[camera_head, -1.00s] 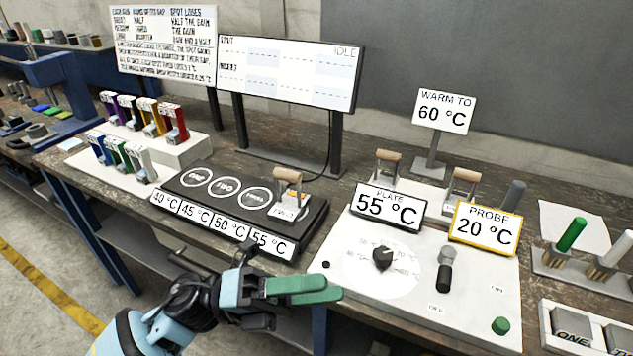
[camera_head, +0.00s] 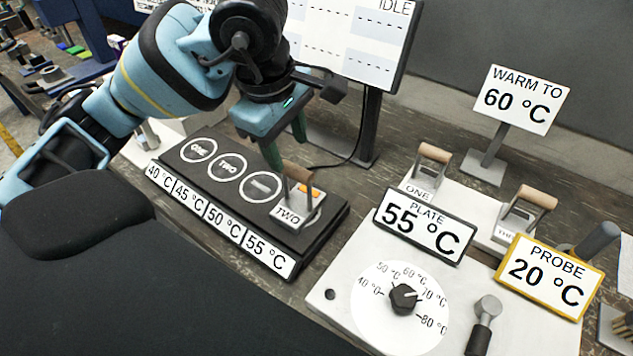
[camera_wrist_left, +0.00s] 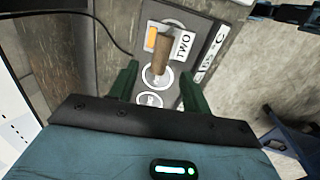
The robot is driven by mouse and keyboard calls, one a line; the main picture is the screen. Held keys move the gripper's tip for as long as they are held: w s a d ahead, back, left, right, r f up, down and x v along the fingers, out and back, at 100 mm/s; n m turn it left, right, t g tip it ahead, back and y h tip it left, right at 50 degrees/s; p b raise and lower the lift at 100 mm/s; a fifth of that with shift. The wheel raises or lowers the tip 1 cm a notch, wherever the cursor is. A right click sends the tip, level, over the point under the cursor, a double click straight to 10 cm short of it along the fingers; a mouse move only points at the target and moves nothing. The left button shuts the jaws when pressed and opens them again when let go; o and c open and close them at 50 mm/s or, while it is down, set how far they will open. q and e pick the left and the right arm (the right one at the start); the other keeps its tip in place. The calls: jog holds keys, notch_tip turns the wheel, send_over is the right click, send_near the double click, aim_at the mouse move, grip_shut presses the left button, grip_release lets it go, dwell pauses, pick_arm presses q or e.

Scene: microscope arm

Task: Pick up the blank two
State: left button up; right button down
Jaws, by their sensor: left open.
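Blank two (camera_head: 288,212) is a light block with a "TWO" label, an orange patch and a wooden bar handle on top. It sits at the right end of the black strip (camera_head: 335,212), beside the printed circles. My left gripper (camera_head: 287,145), with green fingers, is open just above and behind the handle. In the left wrist view, blank two (camera_wrist_left: 181,45) lies ahead, its wooden handle showing between the open fingers (camera_wrist_left: 158,75). The fingers do not appear closed on the handle; exact contact is hard to tell. My right gripper is not in view.
Blanks one (camera_head: 418,190) and three (camera_head: 508,232) stand behind the plate sign (camera_head: 420,228). The heater panel (camera_head: 340,300) with its dial (camera_head: 403,297) is at front right. The display board (camera_head: 350,45) stands close behind my left gripper. A probe sign (camera_head: 545,278) is at right.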

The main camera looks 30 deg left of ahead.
aim_at(294, 167)
pick_arm(q)
jog(key=shift+s+a+f, duration=0.1)
jog(key=shift+f, duration=0.35)
jog(key=shift+w+d+f, duration=0.1)
jog(key=shift+w+f, duration=0.15)
jog(key=shift+f, duration=0.85)
jog(key=shift+w+d+f, duration=0.1)
jog(key=shift+w+f, duration=0.15)
jog(key=shift+f, duration=0.85)
jog(key=shift+w+d+f, duration=0.1)
jog(key=shift+w+f, duration=0.15)
jog(key=shift+f, duration=0.85)
grip_shut()
jog(key=shift+r, duration=0.15)
